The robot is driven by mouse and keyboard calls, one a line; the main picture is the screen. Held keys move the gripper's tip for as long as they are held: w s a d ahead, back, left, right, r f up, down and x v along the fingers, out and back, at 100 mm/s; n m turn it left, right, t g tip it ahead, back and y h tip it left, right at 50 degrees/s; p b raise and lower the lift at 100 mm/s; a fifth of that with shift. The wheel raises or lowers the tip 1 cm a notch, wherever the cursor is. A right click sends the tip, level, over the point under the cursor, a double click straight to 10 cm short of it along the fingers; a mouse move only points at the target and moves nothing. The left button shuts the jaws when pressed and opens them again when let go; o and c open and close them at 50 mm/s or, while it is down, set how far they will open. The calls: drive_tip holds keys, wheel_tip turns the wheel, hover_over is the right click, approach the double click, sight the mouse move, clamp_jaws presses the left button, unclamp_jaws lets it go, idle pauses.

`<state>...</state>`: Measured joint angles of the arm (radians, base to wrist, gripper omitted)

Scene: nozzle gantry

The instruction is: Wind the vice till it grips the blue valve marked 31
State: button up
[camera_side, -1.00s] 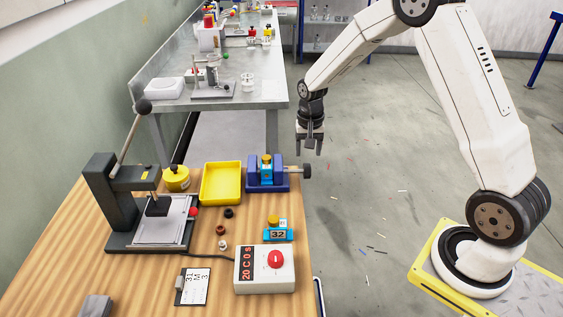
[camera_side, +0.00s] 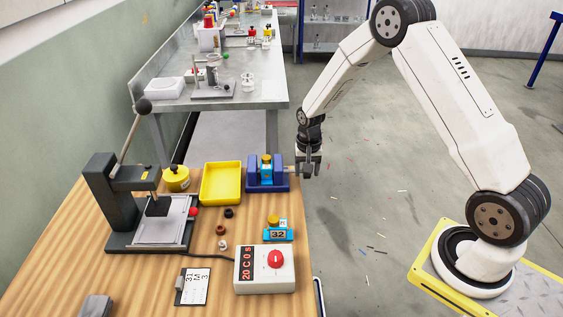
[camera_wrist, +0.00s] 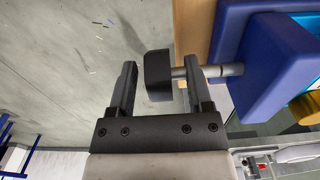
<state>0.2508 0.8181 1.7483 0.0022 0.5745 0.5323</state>
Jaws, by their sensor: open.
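The blue vice (camera_side: 267,185) stands at the right edge of the wooden table. The blue valve (camera_side: 266,170) with a yellow cap sits upright between its jaws; its number cannot be read, and whether the jaws touch it cannot be told. The vice's screw and dark knob stick out over the table edge. In the wrist view the dark knob (camera_wrist: 158,76) and grey shaft (camera_wrist: 215,71) lie by the fingertips. My gripper (camera_side: 309,170) is open at the knob, which partly hides behind it in the side view. In the wrist view my gripper (camera_wrist: 160,80) has its fingers either side of the knob.
Another blue valve, marked 32 (camera_side: 278,233), stands in front of the vice. A yellow tray (camera_side: 221,203) is left of it. A control box (camera_side: 265,269) with a red dial, a card marked 31 (camera_side: 194,287) and a lever press (camera_side: 115,205) share the table.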

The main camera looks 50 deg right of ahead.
clamp_jaws()
drive_tip(key=shift+w+g+y, duration=0.1)
drive_tip(key=shift+g+y, duration=0.2)
drive_tip(key=shift+y, duration=0.1)
drive_tip(key=g+y, duration=0.3)
drive_tip(key=shift+w+d, duration=0.1)
drive_tip(key=shift+d, duration=0.05)
drive_tip(key=shift+d+f+g+y, duration=0.1)
drive_tip(key=shift+f+g+y, duration=0.05)
drive_tip(key=shift+g+y, duration=2.1)
unclamp_jaws()
